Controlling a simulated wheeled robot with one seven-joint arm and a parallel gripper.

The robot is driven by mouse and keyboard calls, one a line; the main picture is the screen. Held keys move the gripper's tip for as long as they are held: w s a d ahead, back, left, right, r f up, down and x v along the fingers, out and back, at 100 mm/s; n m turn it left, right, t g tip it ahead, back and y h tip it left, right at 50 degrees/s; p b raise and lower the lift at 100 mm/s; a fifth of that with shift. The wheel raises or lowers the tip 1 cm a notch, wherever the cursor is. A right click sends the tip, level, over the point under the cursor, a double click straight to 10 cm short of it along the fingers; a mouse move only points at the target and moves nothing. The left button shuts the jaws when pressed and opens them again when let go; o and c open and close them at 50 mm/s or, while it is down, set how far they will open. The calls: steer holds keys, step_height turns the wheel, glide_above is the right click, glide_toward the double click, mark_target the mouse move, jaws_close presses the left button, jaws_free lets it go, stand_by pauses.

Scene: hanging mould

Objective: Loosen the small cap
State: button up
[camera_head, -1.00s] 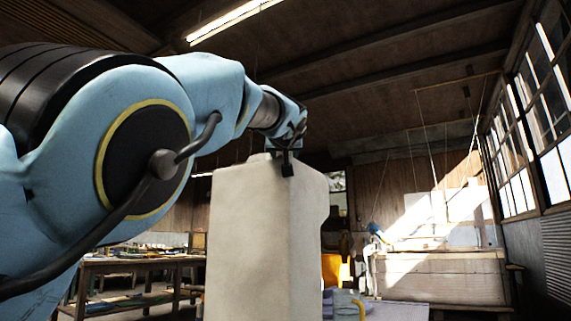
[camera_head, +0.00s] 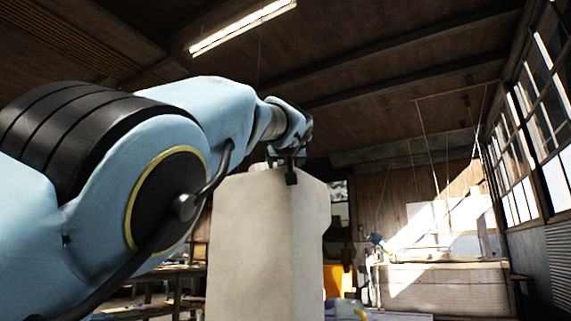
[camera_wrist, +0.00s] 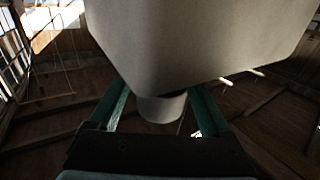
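The mould (camera_head: 262,250) is a tall pale block in the middle of the head view, and its underside-like edge fills the top of the wrist view (camera_wrist: 200,40). The small cap (camera_wrist: 162,107) is a short pale cylinder standing out from the mould. A pale bit on the mould's top in the head view (camera_head: 258,167) may be this cap, partly hidden by my gripper (camera_head: 285,164). In the wrist view my gripper (camera_wrist: 160,98) has its two green fingers apart, one on each side of the cap. Gaps show between cap and fingers.
A work table (camera_head: 170,274) stands behind the mould on the left. A large pale bench or box (camera_head: 440,287) stands at the back right, with cords hanging above it. Windows (camera_head: 530,130) line the right wall.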

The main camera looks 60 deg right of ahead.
steer(key=shift+s+a+f+b, duration=0.15)
steer(key=shift+s+a+b, duration=0.1)
steer(key=shift+a+b, duration=0.2)
steer(key=b+v, duration=0.5)
steer(key=v, duration=0.4)
steer(key=shift+s+a, duration=0.2)
steer(key=shift+a, duration=0.1)
steer(key=shift+a, duration=0.1)
